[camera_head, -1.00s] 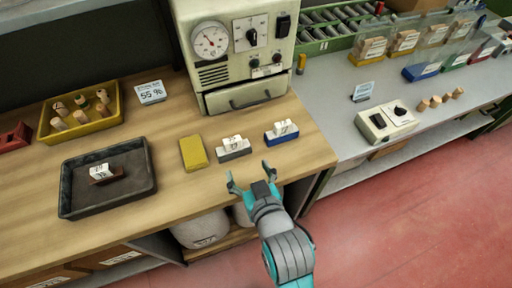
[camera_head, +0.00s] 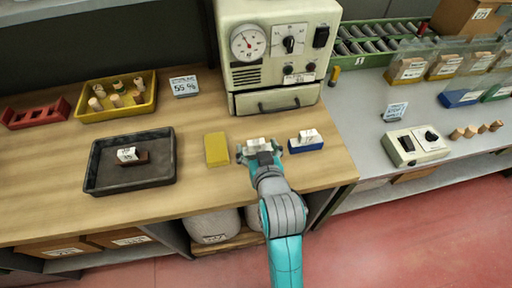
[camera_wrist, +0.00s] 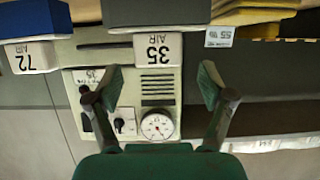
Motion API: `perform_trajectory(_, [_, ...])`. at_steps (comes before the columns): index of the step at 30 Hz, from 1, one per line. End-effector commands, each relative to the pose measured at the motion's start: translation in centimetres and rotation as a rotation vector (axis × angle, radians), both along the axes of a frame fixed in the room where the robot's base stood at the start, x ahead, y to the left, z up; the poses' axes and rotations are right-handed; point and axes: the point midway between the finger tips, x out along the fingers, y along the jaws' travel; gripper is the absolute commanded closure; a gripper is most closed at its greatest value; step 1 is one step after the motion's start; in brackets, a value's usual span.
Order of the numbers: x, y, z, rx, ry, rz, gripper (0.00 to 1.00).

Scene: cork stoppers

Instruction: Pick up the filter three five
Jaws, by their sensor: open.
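The filter marked 35 AIR (camera_wrist: 158,48) is a white block seen upside down in the wrist view, against a grey holder (camera_wrist: 158,12). In the head view this white filter (camera_head: 258,143) is partly hidden behind my gripper (camera_head: 261,157). My gripper (camera_wrist: 161,82) is open, with one finger to each side of the filter in the wrist picture. I see no contact and cannot tell the exact gap. A filter marked 72 AIR (camera_wrist: 28,57) is on a blue holder (camera_head: 306,146) to the right in the head view.
A yellow block (camera_head: 216,149) lies just left of my gripper. A dark tray (camera_head: 105,184) holds another small labelled piece (camera_head: 127,154). A machine with a dial (camera_head: 249,42) stands behind. A yellow tray (camera_head: 85,117) of corks and a red rack (camera_head: 36,113) are at left.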

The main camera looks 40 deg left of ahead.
Motion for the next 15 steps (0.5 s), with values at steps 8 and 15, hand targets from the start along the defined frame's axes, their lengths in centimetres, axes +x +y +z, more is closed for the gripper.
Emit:
perform_trajectory(8, [1.9, 2.0, -1.2, 0.000, 0.000, 0.000, 0.19])
perform_trajectory(15, [2.0, 2.1, -1.3, 0.000, 0.000, 0.000, 0.19])
